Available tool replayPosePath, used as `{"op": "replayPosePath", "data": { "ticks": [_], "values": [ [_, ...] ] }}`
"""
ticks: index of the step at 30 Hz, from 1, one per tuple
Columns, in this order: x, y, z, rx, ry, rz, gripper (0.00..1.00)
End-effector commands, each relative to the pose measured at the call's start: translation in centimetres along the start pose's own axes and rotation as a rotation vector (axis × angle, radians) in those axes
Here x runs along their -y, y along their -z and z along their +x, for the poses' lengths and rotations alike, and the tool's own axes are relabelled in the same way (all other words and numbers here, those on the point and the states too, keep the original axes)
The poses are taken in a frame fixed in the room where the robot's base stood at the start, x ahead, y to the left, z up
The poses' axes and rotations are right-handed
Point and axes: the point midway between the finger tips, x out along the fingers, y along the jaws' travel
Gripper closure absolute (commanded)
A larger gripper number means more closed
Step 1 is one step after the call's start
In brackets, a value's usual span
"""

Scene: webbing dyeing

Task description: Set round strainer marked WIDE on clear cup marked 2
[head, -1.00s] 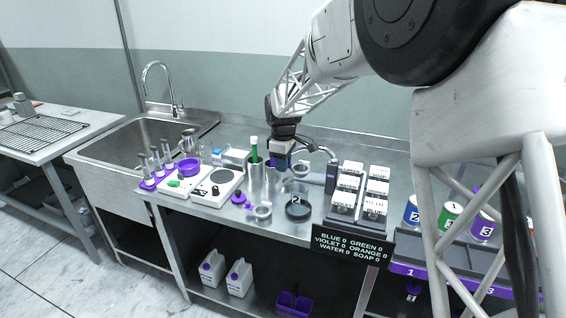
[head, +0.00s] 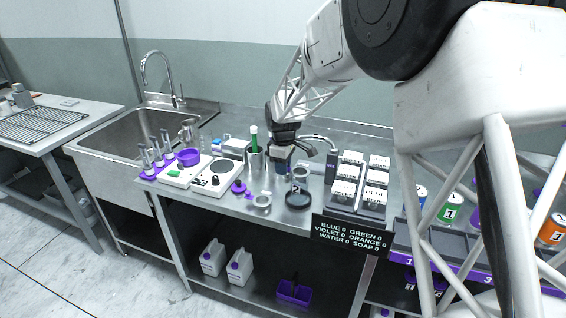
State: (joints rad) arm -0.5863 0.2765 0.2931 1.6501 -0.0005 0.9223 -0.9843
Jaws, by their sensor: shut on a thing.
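My gripper (head: 284,160) is shut at the near end of the round strainer (head: 301,173), a small pale metal ring, and holds it out to the right. No WIDE marking is readable. The clear cup marked 2 (head: 296,190) stands just below the strainer, on or at a dark round base (head: 298,202); the cup's walls are hard to make out. The strainer appears above the cup, and I cannot tell whether they touch. My gripper is up and left of the cup.
Another metal ring (head: 262,201) with a purple part lies left of the cup. A metal beaker with a green-topped item (head: 254,138) stands behind left. A rack of white-labelled blocks (head: 358,188) stands to the right. A curved tap (head: 318,138) is behind.

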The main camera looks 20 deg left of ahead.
Motion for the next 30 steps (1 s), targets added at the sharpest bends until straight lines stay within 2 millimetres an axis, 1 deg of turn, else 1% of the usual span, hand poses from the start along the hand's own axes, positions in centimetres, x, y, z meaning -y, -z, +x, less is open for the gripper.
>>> {"op": "replayPosePath", "data": {
  "ticks": [6, 12, 30],
  "values": [
    [0.0, 0.0, 1.2, 0.0, 0.0, 0.0, 1.0],
    [0.0, 0.0, 1.8, 0.0, 0.0, 0.0, 1.0],
    [0.0, 0.0, 2.0, 0.0, 0.0, 0.0, 1.0]
  ]
}}
